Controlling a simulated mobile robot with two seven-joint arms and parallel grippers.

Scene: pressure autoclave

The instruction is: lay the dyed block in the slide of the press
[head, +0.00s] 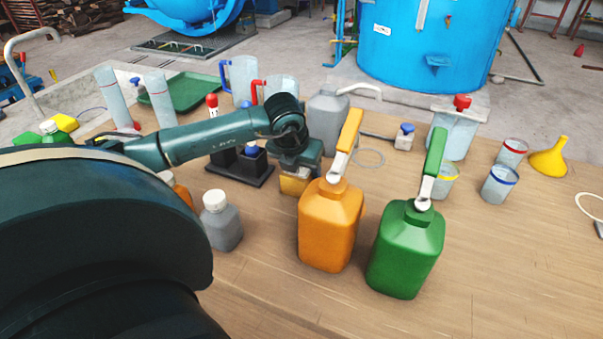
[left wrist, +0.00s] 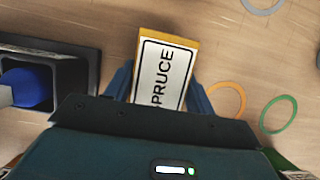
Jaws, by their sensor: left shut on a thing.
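My left gripper (head: 296,172) reaches in over the wooden table and points down behind the orange jug. It is shut on a yellowish block (head: 293,186) with a white label. In the left wrist view the block (left wrist: 163,72) sits between the two fingers (left wrist: 160,92), and its label reads "SPRUCE". The lower part of the block is hidden by the gripper body there. I cannot tell in these views whether it touches the table. No press slide can be made out. My right gripper is not in view.
An orange jug (head: 330,225) and a green jug (head: 405,250) stand close in front of the gripper. A black holder (head: 240,168) with a blue-topped item is just left of it. A grey bottle (head: 222,222), grey jug (head: 325,118) and cups (head: 500,184) stand around. The front right table is clear.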

